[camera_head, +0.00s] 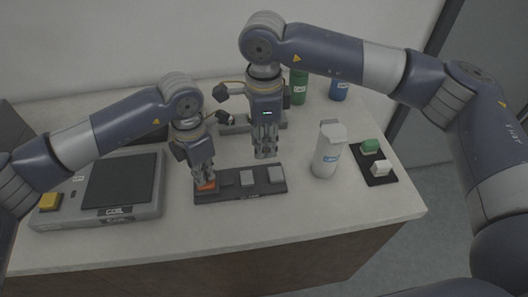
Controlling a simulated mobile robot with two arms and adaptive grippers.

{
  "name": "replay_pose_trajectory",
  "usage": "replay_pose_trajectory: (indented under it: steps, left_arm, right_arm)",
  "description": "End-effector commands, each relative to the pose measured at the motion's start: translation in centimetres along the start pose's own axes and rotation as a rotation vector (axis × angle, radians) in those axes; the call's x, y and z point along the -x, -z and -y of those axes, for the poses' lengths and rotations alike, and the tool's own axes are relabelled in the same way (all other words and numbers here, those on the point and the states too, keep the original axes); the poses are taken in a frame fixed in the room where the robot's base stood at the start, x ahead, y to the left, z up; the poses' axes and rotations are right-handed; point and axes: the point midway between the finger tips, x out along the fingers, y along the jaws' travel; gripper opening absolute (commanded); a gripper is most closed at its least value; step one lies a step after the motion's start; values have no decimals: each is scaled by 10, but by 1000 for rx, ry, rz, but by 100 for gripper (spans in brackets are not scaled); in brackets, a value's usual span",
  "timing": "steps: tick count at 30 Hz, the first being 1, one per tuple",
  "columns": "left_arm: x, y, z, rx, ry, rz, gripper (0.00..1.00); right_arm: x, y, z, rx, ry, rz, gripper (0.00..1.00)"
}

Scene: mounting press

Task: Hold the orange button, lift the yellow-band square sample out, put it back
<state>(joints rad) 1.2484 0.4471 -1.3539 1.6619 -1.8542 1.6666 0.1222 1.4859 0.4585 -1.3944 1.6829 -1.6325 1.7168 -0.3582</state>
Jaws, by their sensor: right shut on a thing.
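The orange button (206,185) is at the left end of a dark base (225,195). My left gripper (204,178) points down onto it, its fingertips at the button and hiding part of it; the finger gap is not clear. My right gripper (265,154) points down above the back edge of the base. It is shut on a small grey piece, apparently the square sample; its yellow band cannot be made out. Two grey blocks, one in the middle (247,178) and one at the right (276,174), sit on the base.
A flat grey device (150,200) with a yellow button (50,201) stands at left. A white bottle (327,152) stands right of the base. A black tray (381,180) holds a green and a white piece. Green (299,88) and blue (339,91) containers stand behind. The front table is clear.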

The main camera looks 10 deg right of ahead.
Motion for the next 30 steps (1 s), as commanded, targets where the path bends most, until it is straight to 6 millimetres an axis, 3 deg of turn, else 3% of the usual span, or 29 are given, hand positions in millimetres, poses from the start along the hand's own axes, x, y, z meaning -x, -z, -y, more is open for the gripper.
replay_pose_trajectory:
  steps: [30]
  left_arm:
    - [-2, 1, 0, 0, 1, -3, 0]
  right_arm:
    - [53, 0, 0, 0, 0, 1, 0]
